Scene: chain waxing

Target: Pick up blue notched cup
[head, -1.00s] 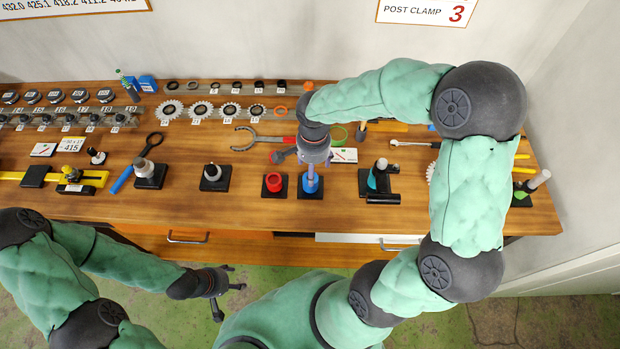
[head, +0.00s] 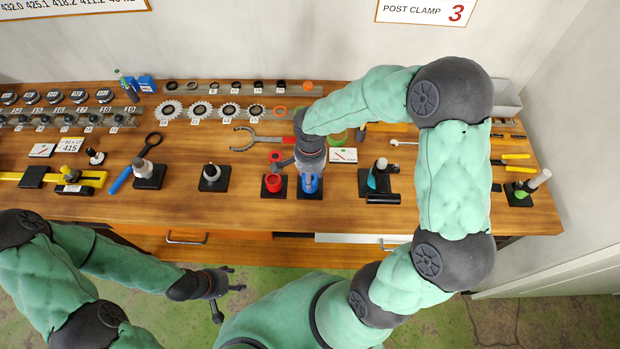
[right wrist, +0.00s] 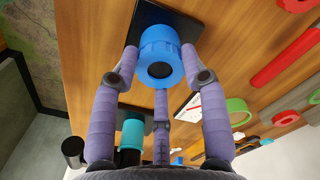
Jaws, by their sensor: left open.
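The blue notched cup (head: 315,186) stands on a dark square base on the wooden bench, right of the red cup (head: 273,184). My right gripper (head: 303,176) is over it from above and hides part of it. In the right wrist view, the blue cup (right wrist: 160,48) shows between the purple fingers of my right gripper (right wrist: 160,72), one at its left, one at its right and one below. Whether the fingertips touch it is hard to tell. My left gripper (head: 231,290) is open and empty, in front of the bench.
A dark base with a grey ring (head: 212,175) stands left of the red cup. A teal item (head: 379,175) on a dark base stands to the right.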

